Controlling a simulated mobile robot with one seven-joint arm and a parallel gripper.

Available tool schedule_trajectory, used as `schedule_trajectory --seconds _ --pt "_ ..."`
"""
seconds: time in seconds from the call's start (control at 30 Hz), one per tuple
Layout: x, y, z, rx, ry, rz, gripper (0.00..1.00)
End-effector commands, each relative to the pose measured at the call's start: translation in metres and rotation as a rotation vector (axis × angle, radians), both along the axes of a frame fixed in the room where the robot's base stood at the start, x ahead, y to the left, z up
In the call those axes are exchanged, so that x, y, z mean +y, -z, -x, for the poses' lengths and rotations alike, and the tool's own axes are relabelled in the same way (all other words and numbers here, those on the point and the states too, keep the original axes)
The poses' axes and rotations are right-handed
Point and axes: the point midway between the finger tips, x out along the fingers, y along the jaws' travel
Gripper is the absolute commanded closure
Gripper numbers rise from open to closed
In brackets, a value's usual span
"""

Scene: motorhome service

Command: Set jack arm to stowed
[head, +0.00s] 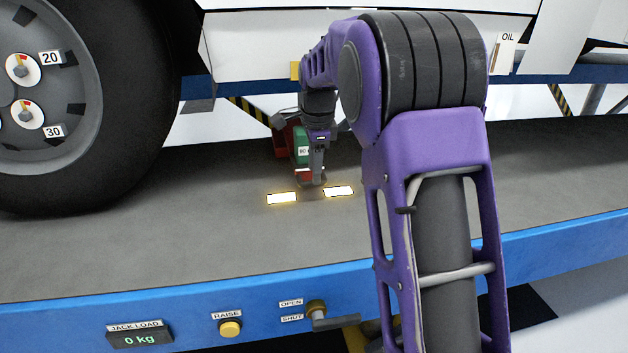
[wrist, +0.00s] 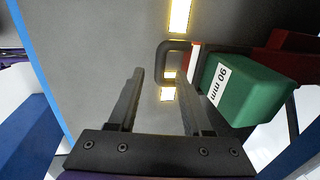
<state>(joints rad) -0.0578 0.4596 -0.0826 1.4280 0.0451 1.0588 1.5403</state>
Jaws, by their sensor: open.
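A red assembly stands on the grey deck beneath the vehicle, behind my gripper (head: 318,178) in the head view. I take it to be the jack, but its arm cannot be told apart clearly. Its dark red part (head: 280,140) shows left of my wrist, and in the wrist view at the right (wrist: 288,42). A dark looped handle (wrist: 163,62) lies just beyond the right fingertip. In the wrist view my gripper (wrist: 152,80) is open, with nothing held between its fingers. Whether a fingertip touches the handle cannot be told.
A green block (wrist: 240,88) marked 90 mm is beside the red part. Lit strips (head: 282,198) mark the deck. A large wheel (head: 60,100) stands left. The blue front edge carries a 0 kg jack load display (head: 140,339), a raise button (head: 230,328) and an open/shut lever (head: 335,322).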

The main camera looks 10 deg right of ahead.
Motion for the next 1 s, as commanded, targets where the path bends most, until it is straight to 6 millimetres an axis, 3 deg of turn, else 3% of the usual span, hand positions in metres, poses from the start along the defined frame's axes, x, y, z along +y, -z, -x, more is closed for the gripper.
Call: schedule_trajectory --seconds 0.03,0.2,0.57,0.83,1.0 --pt "0.000 0.010 -0.001 0.004 0.000 0.000 0.50" --pt "0.000 0.025 -0.005 0.001 -0.001 0.000 0.50" --pt "0.000 0.029 -0.006 0.000 -0.001 0.000 0.50" --pt "0.000 0.028 -0.006 0.000 -0.001 0.000 0.99" --pt "0.000 0.028 -0.006 0.000 -0.001 0.000 1.00"
